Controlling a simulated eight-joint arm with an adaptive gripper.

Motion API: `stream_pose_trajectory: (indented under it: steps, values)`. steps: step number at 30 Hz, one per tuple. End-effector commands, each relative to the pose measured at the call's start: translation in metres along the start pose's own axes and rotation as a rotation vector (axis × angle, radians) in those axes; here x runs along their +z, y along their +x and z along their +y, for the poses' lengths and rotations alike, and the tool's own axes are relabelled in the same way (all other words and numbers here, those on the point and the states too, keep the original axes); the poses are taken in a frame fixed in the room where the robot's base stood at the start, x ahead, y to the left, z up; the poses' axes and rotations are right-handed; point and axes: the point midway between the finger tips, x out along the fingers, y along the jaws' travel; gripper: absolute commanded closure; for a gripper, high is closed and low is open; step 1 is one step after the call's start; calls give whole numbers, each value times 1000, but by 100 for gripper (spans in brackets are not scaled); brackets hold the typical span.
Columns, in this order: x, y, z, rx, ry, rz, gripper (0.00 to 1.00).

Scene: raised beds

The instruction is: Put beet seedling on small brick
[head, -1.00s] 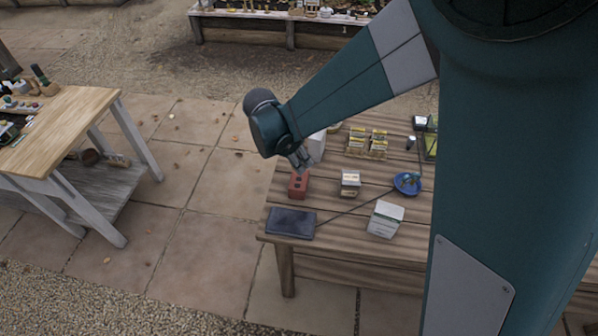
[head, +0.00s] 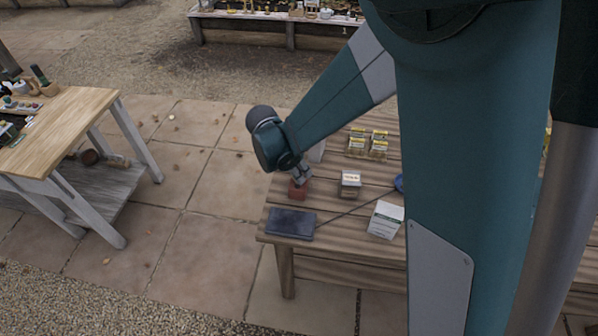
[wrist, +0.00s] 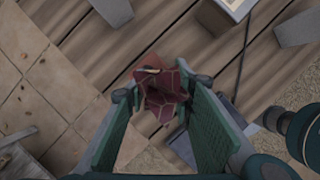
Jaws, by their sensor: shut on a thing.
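The small brick (head: 298,192) is red and sits near the left end of the plank table in the head view. My gripper (head: 301,177) is directly above it and covers part of its top. In the wrist view a dark red, leafy shape with pale veins, which I take to be the beet seedling (wrist: 163,96), lies between the two green-padded fingers. My gripper is shut on it. The seedling cannot be made out in the head view. The brick is mostly hidden under the leaves in the wrist view, so I cannot tell whether they touch.
A dark flat slab (head: 290,223) lies in front of the brick. A small box (head: 350,184) and a white carton (head: 386,220) stand to the right. Yellow packets (head: 368,143) are farther back. A blue dish (head: 399,183) is partly hidden by my arm.

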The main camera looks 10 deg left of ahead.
Motion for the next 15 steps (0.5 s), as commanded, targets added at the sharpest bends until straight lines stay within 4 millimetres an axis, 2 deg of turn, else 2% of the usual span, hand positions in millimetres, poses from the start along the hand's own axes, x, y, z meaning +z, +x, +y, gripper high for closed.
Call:
stream_pose_trajectory:
  steps: [15]
  values:
    - [-3, 7, 0, 0, 0, 0, 87]
